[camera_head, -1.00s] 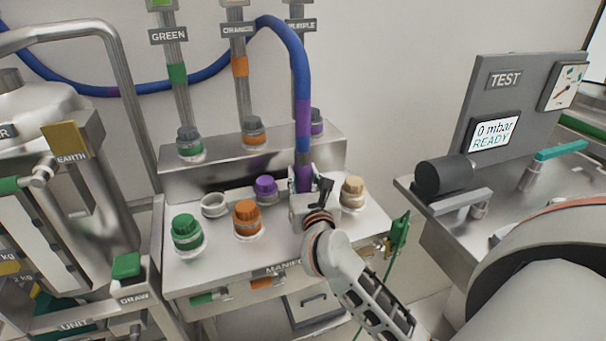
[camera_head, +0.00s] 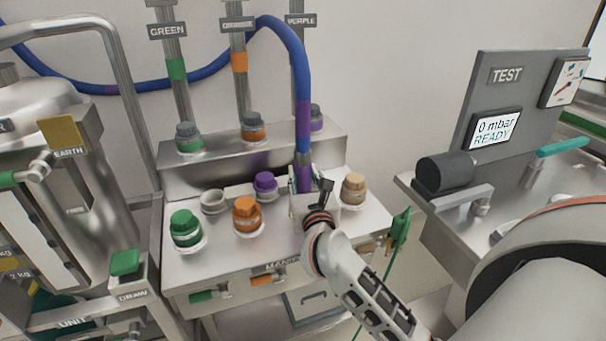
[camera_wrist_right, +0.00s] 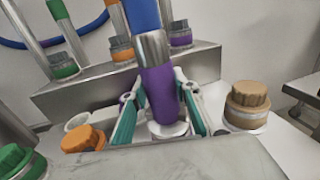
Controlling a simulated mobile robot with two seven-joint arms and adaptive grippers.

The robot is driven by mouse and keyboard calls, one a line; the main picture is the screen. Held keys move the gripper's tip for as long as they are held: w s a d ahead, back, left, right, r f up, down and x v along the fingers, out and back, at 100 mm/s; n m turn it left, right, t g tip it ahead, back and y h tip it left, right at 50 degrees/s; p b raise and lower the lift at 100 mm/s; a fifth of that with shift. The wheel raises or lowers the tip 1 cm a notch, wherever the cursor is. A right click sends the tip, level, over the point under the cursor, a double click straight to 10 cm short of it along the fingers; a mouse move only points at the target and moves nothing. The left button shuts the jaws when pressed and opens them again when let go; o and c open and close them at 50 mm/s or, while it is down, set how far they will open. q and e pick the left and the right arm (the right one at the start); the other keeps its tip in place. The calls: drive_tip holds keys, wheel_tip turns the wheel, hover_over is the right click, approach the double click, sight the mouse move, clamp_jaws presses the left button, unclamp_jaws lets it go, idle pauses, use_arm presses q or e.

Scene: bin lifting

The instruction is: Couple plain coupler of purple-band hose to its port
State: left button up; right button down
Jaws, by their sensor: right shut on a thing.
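The blue hose (camera_head: 303,128) with a purple band (camera_head: 303,110) hangs down to the manifold from above. Its purple coupler (camera_head: 305,180), with a metal collar on top, stands nearly upright. My right gripper (camera_wrist_right: 165,108) is shut on this coupler, with teal-lined fingers on both sides. In the right wrist view the coupler (camera_wrist_right: 159,90) is over a pale round port ring (camera_wrist_right: 170,130). I cannot tell whether it is fully seated there. The arm hides part of the port in the head view. My left gripper is not in view.
The manifold deck (camera_head: 330,225) also carries green (camera_head: 186,228), orange (camera_head: 246,214), purple (camera_head: 265,184) and tan (camera_head: 353,187) caps and an open pale ring (camera_head: 213,201). Fixed pipes stand behind. The test panel (camera_head: 500,110) is at right.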

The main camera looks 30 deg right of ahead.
drive_tip(key=shift+f, duration=0.25)
idle(0.6)
drive_tip(key=c, duration=1.5)
unclamp_jaws()
drive_tip(key=shift+f, duration=0.1)
drive_tip(key=v, duration=1.2)
